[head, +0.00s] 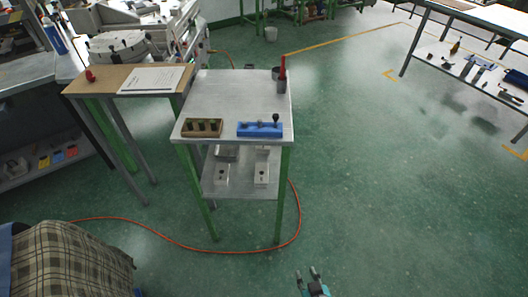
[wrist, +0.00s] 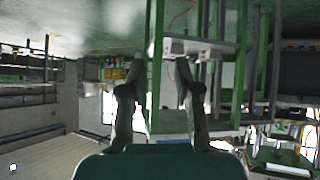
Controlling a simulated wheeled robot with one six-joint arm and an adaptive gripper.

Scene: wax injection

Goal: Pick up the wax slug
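No thing shows that I can surely name as the wax slug. A brown wooden block (head: 202,127) with several dark compartments sits at the front left of the metal cart top (head: 235,93); what lies in them is too small to tell. A blue block (head: 259,130) with small knobs, one a dark ball, sits to its right. My gripper (head: 307,274) is at the bottom of the head view, in front of the cart and apart from it. In the wrist view my gripper (wrist: 160,90) is open and empty, its two fingers wide apart.
A red item stands in a dark cup (head: 282,86) at the cart's back right. Metal parts (head: 222,175) lie on the lower shelf. A wooden table (head: 112,84) with a paper adjoins at left. An orange hose (head: 250,251) crosses the floor; the floor right of the cart is clear.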

